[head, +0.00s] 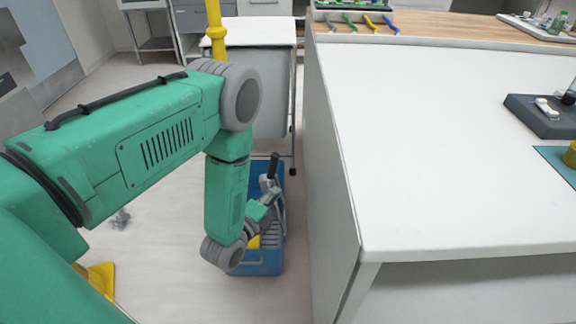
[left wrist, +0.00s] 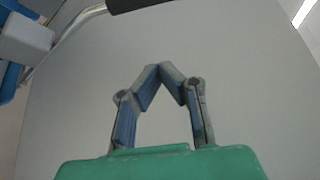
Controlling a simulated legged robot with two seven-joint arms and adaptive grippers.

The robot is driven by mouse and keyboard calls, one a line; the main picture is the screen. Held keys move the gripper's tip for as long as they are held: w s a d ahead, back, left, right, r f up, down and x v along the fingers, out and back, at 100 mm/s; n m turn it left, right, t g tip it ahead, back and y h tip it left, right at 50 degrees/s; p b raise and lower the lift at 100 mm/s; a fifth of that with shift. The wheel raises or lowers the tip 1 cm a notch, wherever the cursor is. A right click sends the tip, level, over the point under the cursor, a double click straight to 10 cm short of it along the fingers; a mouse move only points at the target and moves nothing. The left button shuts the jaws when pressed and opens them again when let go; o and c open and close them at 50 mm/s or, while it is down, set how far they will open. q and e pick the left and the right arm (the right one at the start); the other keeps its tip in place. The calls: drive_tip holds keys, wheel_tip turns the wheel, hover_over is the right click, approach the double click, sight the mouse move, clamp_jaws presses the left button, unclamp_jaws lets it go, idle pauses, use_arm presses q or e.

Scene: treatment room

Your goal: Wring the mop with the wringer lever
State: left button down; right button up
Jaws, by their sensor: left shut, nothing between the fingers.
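The blue mop bucket (head: 268,268) stands on the floor beside the white counter, partly hidden by my left arm. The wringer lever has a black grip (head: 273,163) that points up over the bucket. In the left wrist view, its grip (left wrist: 135,3) and bent metal bar show at the top edge. A yellow pole (head: 216,30), which looks like the mop handle, rises behind my arm; a yellow part (head: 254,242) shows in the bucket. My left gripper (left wrist: 158,68) is shut and empty, its tips together, close to the lever. My right gripper is out of view.
The white counter (head: 430,130) fills the right side, close to the bucket. A white cabinet (head: 250,35) stands behind the bucket. A yellow object (head: 100,277) is on the floor at lower left, partly hidden by my arm. A grey clump (head: 120,219) lies on otherwise open floor.

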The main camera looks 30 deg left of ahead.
use_arm(q)
drive_tip(key=shift+d, duration=0.1)
drive_tip(key=w+a+b, duration=0.3)
drive_tip(key=w+a, duration=0.1)
drive_tip(key=w, duration=0.4)
drive_tip(key=shift+w, duration=0.3)
drive_tip(key=shift+s+f, duration=0.1)
